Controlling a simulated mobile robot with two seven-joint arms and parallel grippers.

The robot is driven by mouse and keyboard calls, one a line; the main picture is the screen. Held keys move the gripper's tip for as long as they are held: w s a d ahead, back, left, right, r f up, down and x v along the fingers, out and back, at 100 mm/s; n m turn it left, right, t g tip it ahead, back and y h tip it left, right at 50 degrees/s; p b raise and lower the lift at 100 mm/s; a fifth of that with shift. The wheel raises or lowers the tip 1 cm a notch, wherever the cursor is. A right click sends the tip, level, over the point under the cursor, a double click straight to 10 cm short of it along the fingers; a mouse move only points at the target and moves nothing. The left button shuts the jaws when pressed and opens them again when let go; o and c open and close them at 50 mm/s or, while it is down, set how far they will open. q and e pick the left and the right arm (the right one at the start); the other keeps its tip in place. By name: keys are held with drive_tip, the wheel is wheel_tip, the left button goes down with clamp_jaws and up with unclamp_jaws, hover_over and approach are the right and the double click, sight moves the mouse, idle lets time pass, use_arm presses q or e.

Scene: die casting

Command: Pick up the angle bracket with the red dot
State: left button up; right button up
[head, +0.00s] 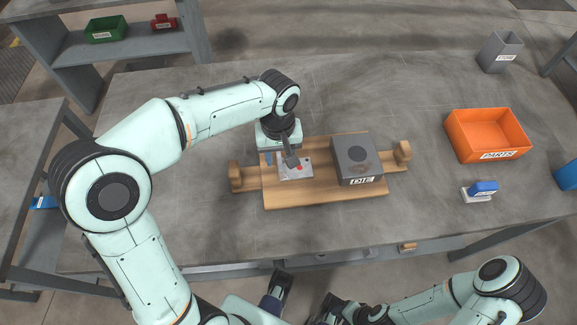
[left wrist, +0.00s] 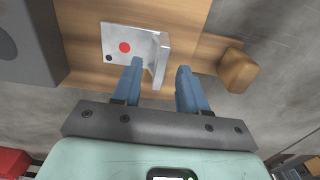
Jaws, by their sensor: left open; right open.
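The angle bracket (head: 304,175) is a light metal piece with a red dot, lying on the wooden board (head: 325,194) left of the grey die block. In the left wrist view the bracket (left wrist: 113,36) shows a flat plate with the red dot and a dark hole, and an upright flange. My left gripper (head: 280,160) is open at the bracket. In the left wrist view its blue fingers (left wrist: 160,70) stand either side of the flange's near end, the left finger closer. My right gripper (head: 325,309) is at the bottom edge, away from the table top, and partly hidden.
The grey die block (head: 355,151) stands on the board, whose wooden end handles (head: 403,151) stick up. An orange parts bin (head: 478,151), a blue and white stamp-like item (head: 482,189) and a grey bin (head: 500,52) stand to the right. The table behind the board is clear.

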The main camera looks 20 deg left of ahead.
use_arm(q)
drive_tip(key=shift+f, duration=1.45)
clamp_jaws()
drive_tip(key=shift+r, duration=0.15)
